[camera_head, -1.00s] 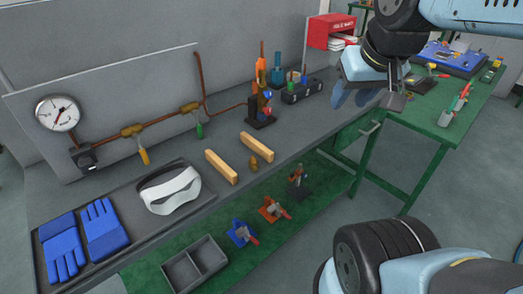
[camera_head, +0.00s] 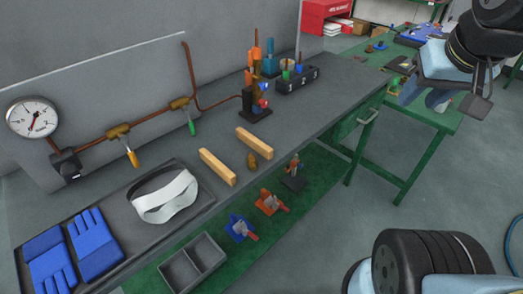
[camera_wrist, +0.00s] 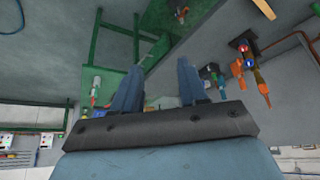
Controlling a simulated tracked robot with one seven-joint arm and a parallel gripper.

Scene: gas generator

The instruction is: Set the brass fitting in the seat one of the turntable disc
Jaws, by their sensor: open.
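A small brass fitting (camera_head: 252,161) sits on the grey bench beside two wooden bars. I cannot make out the turntable disc or its seat one in either view. My gripper (camera_head: 424,97) is at the upper right of the head view, held well to the right of the brass fitting and far from it. Its blue fingers also show in the wrist view (camera_wrist: 158,70), apart, with nothing seen held between them.
A divided grey bin (camera_head: 194,262) stands below the bench. A green table (camera_head: 430,120) is at right.

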